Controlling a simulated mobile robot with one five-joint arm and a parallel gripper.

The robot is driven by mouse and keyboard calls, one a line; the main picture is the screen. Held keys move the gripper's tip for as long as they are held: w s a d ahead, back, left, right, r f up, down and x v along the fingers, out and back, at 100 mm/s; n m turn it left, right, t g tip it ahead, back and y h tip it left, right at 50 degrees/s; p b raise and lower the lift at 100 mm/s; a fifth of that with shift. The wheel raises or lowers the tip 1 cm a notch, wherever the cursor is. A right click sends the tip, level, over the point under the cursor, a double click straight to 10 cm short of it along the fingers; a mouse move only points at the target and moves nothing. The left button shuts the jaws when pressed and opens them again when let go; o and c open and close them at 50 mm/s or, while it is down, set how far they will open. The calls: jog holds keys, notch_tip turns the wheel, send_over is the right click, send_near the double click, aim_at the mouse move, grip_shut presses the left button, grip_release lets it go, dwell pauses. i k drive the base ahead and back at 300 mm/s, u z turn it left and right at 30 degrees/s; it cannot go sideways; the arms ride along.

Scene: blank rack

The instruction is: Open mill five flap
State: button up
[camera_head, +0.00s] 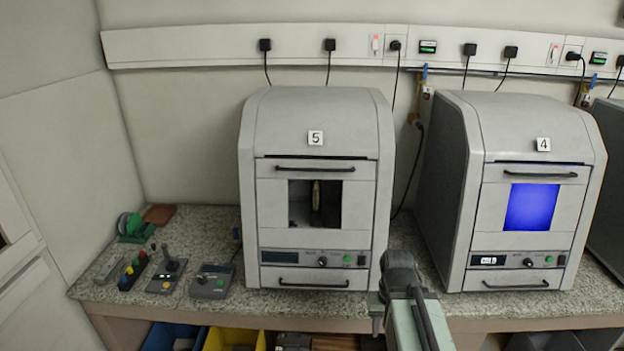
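Mill five (253,140) is a grey machine with a number 5 label, standing on the bench in the middle of the view. Its front flap (270,203) looks shut, with a dark bar handle (315,169) along the top and a window showing a dark inside. A thin dark gap runs above the flap. My gripper (376,308) is low at the mill's front right corner, below and right of the flap handle and apart from it. Its fingers are small and partly hidden by my arm, so I cannot tell their opening.
Mill four (454,180), with a blue-lit window, stands to the right. Control boxes (212,282) and a joystick (168,268) lie on the bench at left. Blue and yellow bins (235,338) sit below the bench edge. The space before the flap looks clear.

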aim_at(358, 177)
jog(key=u, duration=3.6)
jog(key=k, duration=1.15)
jog(key=z, duration=0.8)
jog(key=i, duration=1)
jog(key=u, duration=0.1)
